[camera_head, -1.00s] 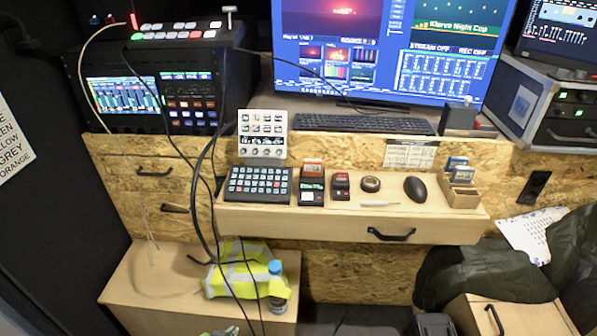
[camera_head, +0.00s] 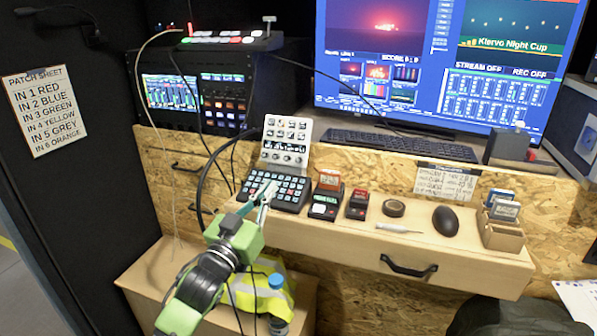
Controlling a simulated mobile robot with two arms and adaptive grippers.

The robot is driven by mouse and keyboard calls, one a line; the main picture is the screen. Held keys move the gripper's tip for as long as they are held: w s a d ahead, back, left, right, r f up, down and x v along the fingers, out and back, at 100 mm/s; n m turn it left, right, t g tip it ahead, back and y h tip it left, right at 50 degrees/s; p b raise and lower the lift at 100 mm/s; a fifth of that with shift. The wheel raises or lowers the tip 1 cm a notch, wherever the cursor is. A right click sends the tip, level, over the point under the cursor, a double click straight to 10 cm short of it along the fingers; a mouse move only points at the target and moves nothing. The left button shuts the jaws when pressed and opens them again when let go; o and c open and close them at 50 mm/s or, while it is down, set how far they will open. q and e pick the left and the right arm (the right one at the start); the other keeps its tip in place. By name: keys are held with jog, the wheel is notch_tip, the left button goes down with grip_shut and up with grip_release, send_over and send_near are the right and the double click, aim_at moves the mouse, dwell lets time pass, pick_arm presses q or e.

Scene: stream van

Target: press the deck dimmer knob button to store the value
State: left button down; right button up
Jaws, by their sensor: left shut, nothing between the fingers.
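The white deck (camera_head: 299,131) stands tilted up on the wooden shelf in the head view. It has rows of small keys with a row of small knobs (camera_head: 284,157) near its lower part. Which knob is the dimmer is too small to tell. My left gripper (camera_head: 266,190) is shut and empty. It comes in from below, with its fingertips over the black keypad (camera_head: 290,199), in front of and below the white deck. Its fingers hide part of the keypad; whether they touch it I cannot tell. My right gripper is not in view.
Card readers (camera_head: 327,204), a tape roll (camera_head: 394,208), a black mouse (camera_head: 445,221) and a wooden card box (camera_head: 502,234) stand along the shelf to the right. A black cable (camera_head: 205,180) hangs left of the deck. A keyboard (camera_head: 400,145) and monitor are behind.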

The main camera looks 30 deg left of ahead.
aim_at(298, 160)
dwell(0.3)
